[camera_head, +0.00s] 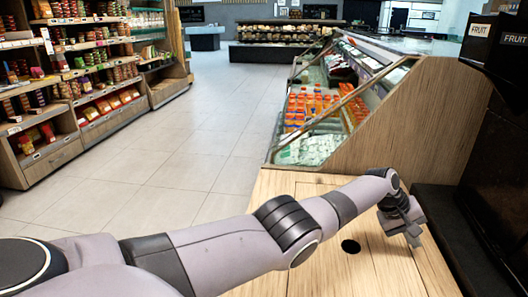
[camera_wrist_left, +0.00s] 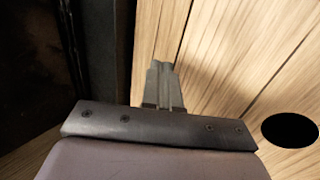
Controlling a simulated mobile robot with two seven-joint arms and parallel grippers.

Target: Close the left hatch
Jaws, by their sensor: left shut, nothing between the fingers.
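A light wooden counter top (camera_head: 265,190) lies in front of me, with thin dark seams that mark out flat panels. A panel with a round black hole (camera_head: 350,246) lies under my left forearm; the hole also shows at the right of the left wrist view (camera_wrist_left: 290,130). I cannot tell which panel is the left hatch, and my arm hides part of the wood. My left gripper (camera_head: 414,240) is shut and empty over the right part of the wood, near the dark edge. Its fingertips (camera_wrist_left: 161,68) point at the wood by a seam; contact is unclear. My right gripper is out of view.
A slanted glass case with orange bottles (camera_head: 308,103) and a wooden side wall (camera_head: 420,125) stands behind the counter. A dark machine with FRUIT labels (camera_head: 497,40) stands at right. Stocked shelves (camera_head: 75,70) stand at left. The tiled floor (camera_head: 190,140) between is clear.

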